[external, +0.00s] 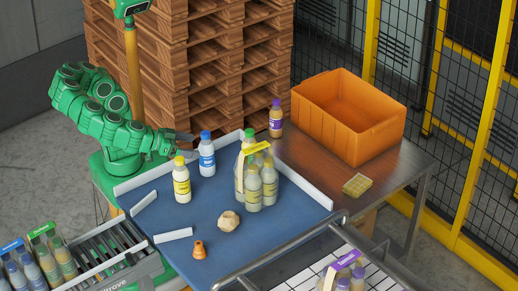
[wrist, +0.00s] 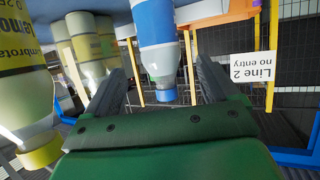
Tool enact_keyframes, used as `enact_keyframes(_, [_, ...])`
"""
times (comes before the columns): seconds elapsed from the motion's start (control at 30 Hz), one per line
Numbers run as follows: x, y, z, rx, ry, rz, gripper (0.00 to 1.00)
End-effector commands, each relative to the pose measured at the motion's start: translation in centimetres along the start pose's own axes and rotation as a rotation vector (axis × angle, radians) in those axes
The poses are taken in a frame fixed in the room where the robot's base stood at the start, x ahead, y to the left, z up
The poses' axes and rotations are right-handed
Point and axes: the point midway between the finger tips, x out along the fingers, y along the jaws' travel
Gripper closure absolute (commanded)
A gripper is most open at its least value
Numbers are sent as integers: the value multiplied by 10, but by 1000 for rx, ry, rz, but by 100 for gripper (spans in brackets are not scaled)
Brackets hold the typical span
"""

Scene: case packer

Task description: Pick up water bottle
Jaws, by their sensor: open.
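The water bottle (external: 207,160), clear and white with a blue label and blue cap, stands upright on the blue table surface near its back left rim. In the upside-down wrist view the bottle (wrist: 156,30) shows ahead, between the two fingers. My gripper (external: 188,138) is at the left of the bottle, at about cap height. In the wrist view my gripper (wrist: 160,80) has its fingers spread, with nothing held. The bottle's base is cut off in the wrist view.
A yellow-capped bottle (external: 182,184) stands close in front of the water bottle. A bottle pack with a yellow handle (external: 254,182) stands to the right. A beige lump (external: 228,221) and an orange cone-like piece (external: 199,250) lie forward. White rails (external: 300,190) edge the table. An orange crate (external: 350,140) stands behind.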

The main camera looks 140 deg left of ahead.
Motion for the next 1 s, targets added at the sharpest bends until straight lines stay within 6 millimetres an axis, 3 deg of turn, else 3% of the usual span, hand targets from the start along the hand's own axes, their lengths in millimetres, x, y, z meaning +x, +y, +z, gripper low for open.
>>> enact_keyframes(0.33, [28, -2, 2, 2, -1, -6, 12])
enact_keyframes(0.6, [61, -2, 5, 1, -2, -4, 12])
enact_keyframes(0.9, [67, -1, 4, 1, -1, 0, 12])
enact_keyframes(1.0, [67, -1, 4, 1, -1, -1, 26])
